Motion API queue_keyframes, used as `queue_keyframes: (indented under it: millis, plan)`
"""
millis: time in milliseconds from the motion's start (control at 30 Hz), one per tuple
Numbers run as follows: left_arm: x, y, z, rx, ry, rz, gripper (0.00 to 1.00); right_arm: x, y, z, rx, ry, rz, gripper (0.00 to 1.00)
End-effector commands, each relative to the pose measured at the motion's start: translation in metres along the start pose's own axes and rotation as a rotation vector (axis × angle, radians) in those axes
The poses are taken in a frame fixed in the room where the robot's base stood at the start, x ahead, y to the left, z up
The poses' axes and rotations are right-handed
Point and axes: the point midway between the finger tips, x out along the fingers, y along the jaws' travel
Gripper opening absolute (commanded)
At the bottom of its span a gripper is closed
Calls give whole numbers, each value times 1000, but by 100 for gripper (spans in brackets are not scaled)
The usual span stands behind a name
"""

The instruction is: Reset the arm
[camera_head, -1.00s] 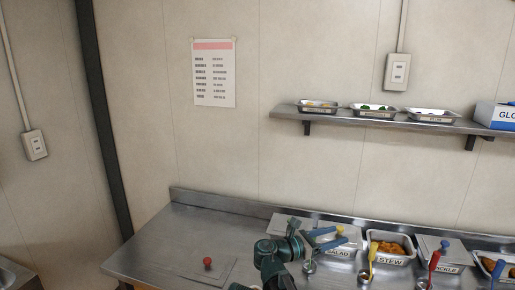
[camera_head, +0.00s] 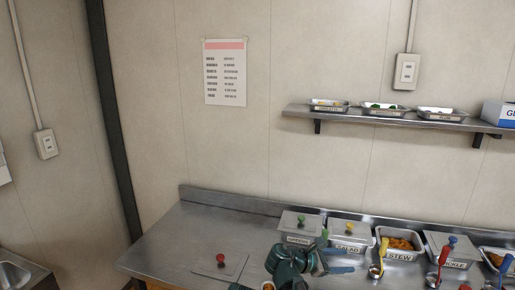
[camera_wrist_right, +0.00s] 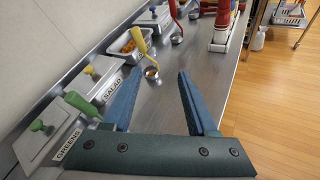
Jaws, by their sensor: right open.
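My right gripper (camera_head: 338,256), dark green with blue fingers, is low over the steel counter in the head view. It is open. My left gripper is not in view.
Lidded SALAD container (camera_head: 350,238), open STEW container (camera_head: 402,257) and a green-knobbed lidded container (camera_head: 298,238) line the wall. A yellow-handled ladle (camera_head: 383,249) stands by the stew. A red-knobbed lid (camera_head: 221,266) lies left. The counter (camera_head: 190,232) is clear at far left.

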Motion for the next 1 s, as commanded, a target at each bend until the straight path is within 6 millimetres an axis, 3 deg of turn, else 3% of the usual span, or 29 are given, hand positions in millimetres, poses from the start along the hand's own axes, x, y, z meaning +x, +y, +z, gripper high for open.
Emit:
queue_keyframes:
  millis: [267, 400, 500, 800, 1000]
  plan:
    - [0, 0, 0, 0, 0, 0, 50, 14, -70, -50, 445, 295, -245, 58]
    - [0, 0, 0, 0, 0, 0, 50, 2, -108, -83, 759, 456, -482, 58]
    - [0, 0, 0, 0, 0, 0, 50, -10, -125, -100, 927, 525, -634, 58]
    - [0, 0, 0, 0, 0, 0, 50, -48, -152, -126, 1257, 621, -1013, 58]
    - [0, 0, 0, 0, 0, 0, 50, -78, -158, -136, 1335, 641, -1161, 58]
